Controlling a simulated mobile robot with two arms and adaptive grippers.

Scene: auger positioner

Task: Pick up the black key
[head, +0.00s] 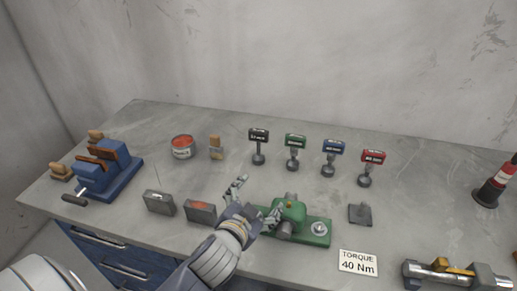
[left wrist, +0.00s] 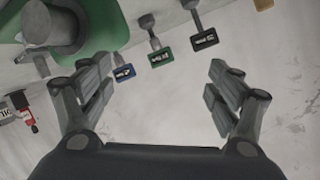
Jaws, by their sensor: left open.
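The black key (head: 259,135) stands upright at the back of the bench, leftmost of a row of keys with labelled heads, its stem ending in a dark round foot. In the left wrist view its head (left wrist: 204,40) shows upside down, ahead of the fingers and toward the right one. My left gripper (head: 256,199) is open and empty, nearer the front edge than the key and apart from it. Its spread fingers also show in the left wrist view (left wrist: 160,80). My right gripper is not in view.
Green (head: 295,141), blue (head: 334,147) and red (head: 373,157) keys stand to the right. A green fixture (head: 316,230) sits close to the left gripper. A red-topped can (head: 182,146) and a brush (head: 216,147) stand left of the black key. A wall rises behind the bench.

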